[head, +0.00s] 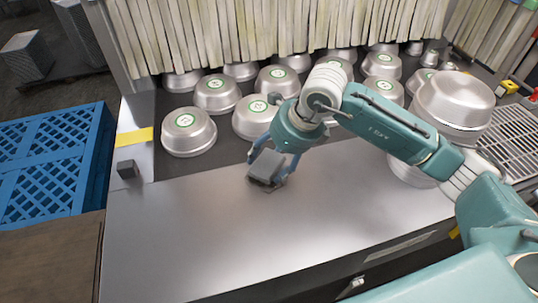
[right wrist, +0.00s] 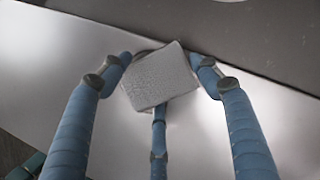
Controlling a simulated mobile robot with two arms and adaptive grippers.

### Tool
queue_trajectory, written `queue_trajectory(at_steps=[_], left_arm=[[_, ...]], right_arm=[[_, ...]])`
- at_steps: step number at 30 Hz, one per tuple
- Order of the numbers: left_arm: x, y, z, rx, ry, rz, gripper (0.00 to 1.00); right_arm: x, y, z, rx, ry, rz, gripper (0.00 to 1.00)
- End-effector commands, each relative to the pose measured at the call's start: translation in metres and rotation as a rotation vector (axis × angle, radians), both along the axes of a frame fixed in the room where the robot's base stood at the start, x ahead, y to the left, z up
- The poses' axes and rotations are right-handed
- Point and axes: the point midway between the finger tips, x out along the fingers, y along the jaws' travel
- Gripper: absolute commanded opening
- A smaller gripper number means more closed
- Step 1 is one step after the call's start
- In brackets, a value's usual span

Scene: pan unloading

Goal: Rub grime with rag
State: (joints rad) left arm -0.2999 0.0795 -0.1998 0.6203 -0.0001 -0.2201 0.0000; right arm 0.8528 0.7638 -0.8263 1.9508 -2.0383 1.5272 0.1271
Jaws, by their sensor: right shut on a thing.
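My right gripper (head: 267,171) is shut on a grey rag (head: 264,166), a flat block-like pad, over the left part of the bare metal counter (head: 330,205). In the right wrist view the rag (right wrist: 160,80) sits between the blue fingers, tilted a little. It is at or just above the counter; I cannot tell if it touches. A thin dark edge shows beside the rag, and I cannot tell whether it is grime or shadow. No clear grime patch shows elsewhere on the counter. My left gripper is not in view.
Upside-down metal pans (head: 189,132) with green labels stand on the dark belt behind the counter, under a strip curtain (head: 250,35). Larger stacked pans (head: 455,100) stand at the right. The front counter is clear.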

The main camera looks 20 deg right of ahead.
Motion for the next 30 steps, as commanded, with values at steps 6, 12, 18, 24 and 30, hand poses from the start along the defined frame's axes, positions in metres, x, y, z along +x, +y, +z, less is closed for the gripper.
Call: queue_trajectory(at_steps=[6, 12, 18, 24, 30], left_arm=[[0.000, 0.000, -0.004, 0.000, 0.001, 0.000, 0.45], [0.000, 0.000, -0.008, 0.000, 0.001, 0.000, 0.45], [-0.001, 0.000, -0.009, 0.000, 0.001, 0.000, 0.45], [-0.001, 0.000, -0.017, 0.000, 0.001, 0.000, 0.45], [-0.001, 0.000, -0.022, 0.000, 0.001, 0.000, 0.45]], right_arm=[[-0.019, 0.001, -0.004, -0.002, 0.011, 0.006, 0.36], [-0.034, 0.001, -0.002, -0.002, 0.010, 0.004, 0.36], [-0.039, 0.001, -0.001, -0.001, 0.006, 0.004, 0.36], [-0.054, 0.001, -0.003, -0.001, 0.003, 0.004, 0.36], [-0.069, 0.001, -0.003, 0.001, 0.005, 0.003, 0.36]])
